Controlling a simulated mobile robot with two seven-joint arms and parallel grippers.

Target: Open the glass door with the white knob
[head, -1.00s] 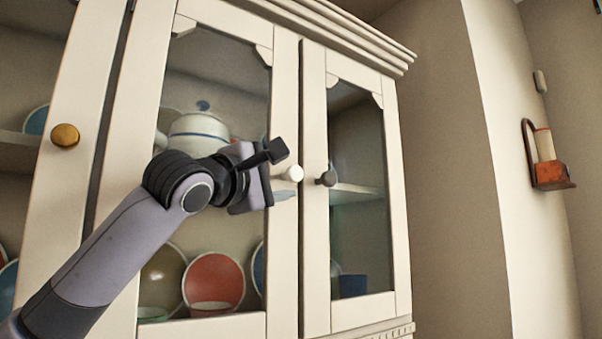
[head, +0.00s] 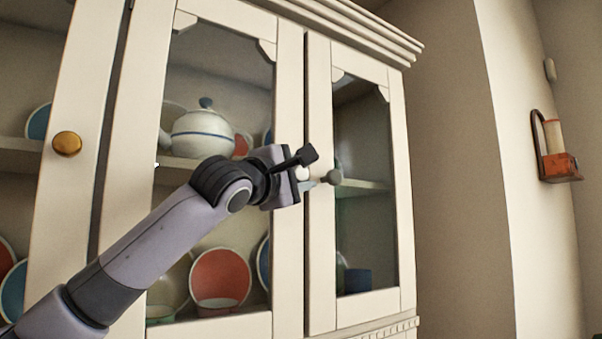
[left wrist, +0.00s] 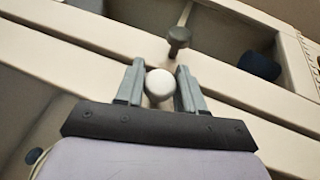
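The white knob (head: 302,174) sits on the right edge of the middle glass door (head: 288,70), which is closed. My left gripper (head: 308,170) is open around the knob, at the door's face. In the head view its palm and one finger partly hide the knob. My right gripper is not in view.
A dark grey knob (head: 332,177) on the right glass door (head: 319,250) is close beside the fingertips. A brass knob (head: 67,143) is on the left door. A wall lamp (head: 557,160) hangs at right.

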